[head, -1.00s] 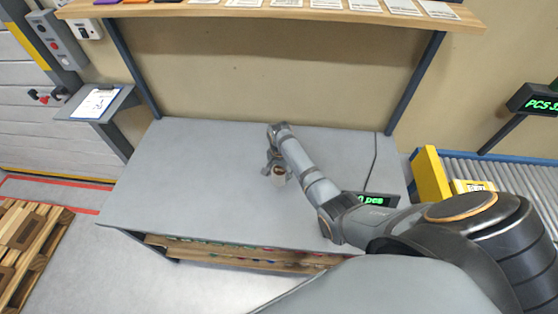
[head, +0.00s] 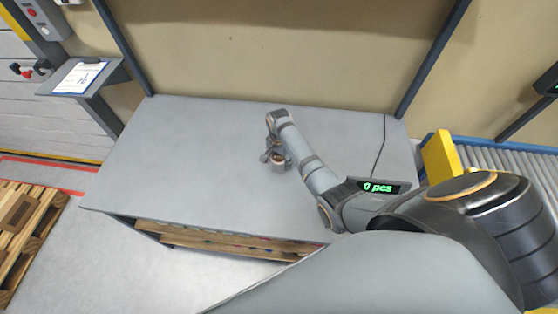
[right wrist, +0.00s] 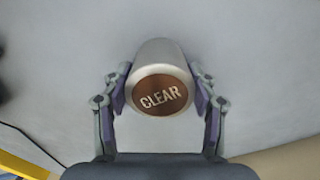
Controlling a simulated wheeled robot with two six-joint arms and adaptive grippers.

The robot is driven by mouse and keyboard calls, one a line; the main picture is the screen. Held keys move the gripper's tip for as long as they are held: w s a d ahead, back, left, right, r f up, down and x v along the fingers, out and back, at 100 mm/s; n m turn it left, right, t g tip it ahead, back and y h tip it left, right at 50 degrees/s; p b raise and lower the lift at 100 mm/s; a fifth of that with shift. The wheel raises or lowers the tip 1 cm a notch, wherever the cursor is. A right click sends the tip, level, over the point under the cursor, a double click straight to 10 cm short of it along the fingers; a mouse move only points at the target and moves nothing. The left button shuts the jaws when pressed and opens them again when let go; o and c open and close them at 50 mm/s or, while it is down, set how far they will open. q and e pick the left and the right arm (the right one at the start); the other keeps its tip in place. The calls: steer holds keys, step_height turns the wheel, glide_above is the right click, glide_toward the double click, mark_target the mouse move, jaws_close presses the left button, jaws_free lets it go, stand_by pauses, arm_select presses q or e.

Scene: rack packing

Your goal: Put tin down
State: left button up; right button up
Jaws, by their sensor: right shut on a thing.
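The tin (right wrist: 160,56) is a silver can with a brown end marked "CLEAR"; it fills the middle of the right wrist view. My right gripper (right wrist: 160,98) has a finger on each side of it and is shut on it. In the head view the tin (head: 279,166) shows small below my right gripper (head: 273,157), over the middle of the grey table (head: 180,170). I cannot tell whether its underside touches the table. My left gripper is not in view.
A display reading "0 pcs" (head: 380,187) stands at the table's right, partly behind my arm. A clipboard (head: 80,78) rests on a side shelf at left. A roller conveyor (head: 500,175) and a yellow part (head: 441,158) are at right. The table's left half is clear.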

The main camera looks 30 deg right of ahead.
mark_target(279, 156)
steer(key=o, duration=1.1)
steer(key=shift+a+f, duration=0.1)
steer(key=shift+f, duration=0.1)
steer(key=shift+o, duration=1.3)
steer(key=shift+w, duration=0.1)
steer(key=shift+r, duration=0.2)
step_height(279, 156, up, 12)
steer(key=shift+b, duration=0.45)
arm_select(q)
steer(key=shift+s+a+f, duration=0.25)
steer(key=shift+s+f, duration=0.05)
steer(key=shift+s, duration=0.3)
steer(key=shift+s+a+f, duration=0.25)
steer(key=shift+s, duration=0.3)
arm_select(e)
steer(key=shift+o, duration=0.4)
steer(key=shift+d, duration=0.2)
